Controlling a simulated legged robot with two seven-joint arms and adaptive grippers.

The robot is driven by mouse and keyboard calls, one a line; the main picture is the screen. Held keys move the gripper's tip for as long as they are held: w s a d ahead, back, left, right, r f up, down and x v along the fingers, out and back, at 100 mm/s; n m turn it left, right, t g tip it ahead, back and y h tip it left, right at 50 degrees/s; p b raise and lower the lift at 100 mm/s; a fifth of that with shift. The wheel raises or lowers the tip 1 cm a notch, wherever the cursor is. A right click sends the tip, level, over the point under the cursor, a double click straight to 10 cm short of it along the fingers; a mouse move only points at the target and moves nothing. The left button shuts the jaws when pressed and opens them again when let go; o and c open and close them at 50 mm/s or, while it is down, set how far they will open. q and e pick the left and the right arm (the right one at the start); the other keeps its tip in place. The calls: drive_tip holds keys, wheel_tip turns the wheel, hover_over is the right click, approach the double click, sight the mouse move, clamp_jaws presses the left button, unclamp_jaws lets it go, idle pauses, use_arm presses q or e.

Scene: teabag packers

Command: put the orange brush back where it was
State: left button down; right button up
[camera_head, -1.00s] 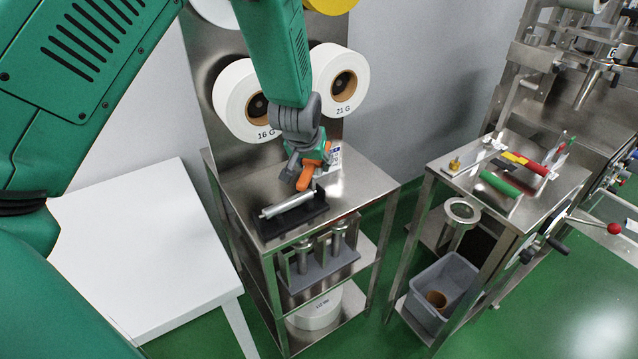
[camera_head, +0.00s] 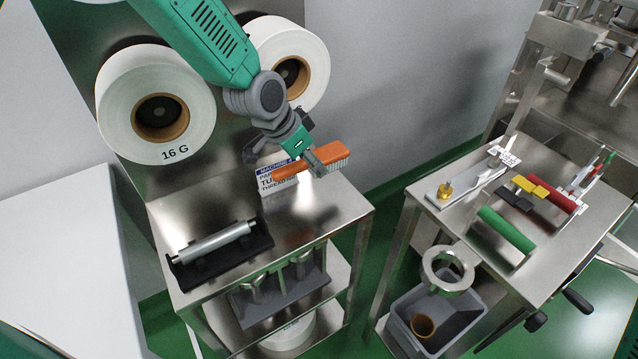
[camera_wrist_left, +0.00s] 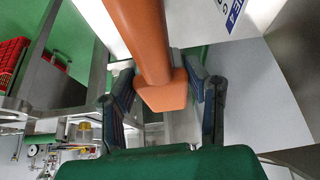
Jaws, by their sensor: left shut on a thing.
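The orange brush (camera_head: 318,160) with pale bristles is held by my left gripper (camera_head: 303,160) above the back of the left steel table (camera_head: 310,215). In the head view it lies roughly level, bristles toward the right. In the left wrist view the orange handle (camera_wrist_left: 148,45) runs between the two dark fingers (camera_wrist_left: 165,100), which sit on either side of its blocky end. Behind the brush a white sign (camera_head: 275,178) with a blue band stands at the table's back, partly hidden. My right gripper is not in view.
A black holder with a metal roller (camera_head: 215,243) sits at the table's front left. White rolls (camera_head: 155,105) hang behind. Another steel table at right carries a green-handled tool (camera_head: 506,229), a red one and yellow and black clips. A grey bin (camera_head: 440,318) stands below.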

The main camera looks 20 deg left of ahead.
sight(288, 168)
use_arm(q)
drive_tip(key=f, duration=0.5)
drive_tip(key=shift+s+a, duration=0.1)
drive_tip(key=shift+a, duration=0.1)
drive_tip(key=shift+d+f, duration=0.2)
drive_tip(key=shift+f, duration=1.55)
drive_tip(key=c, duration=0.9)
unclamp_jaws()
drive_tip(key=shift+a+f, duration=0.1)
drive_tip(key=shift+o, duration=0.2)
drive_tip(key=v, duration=1.2)
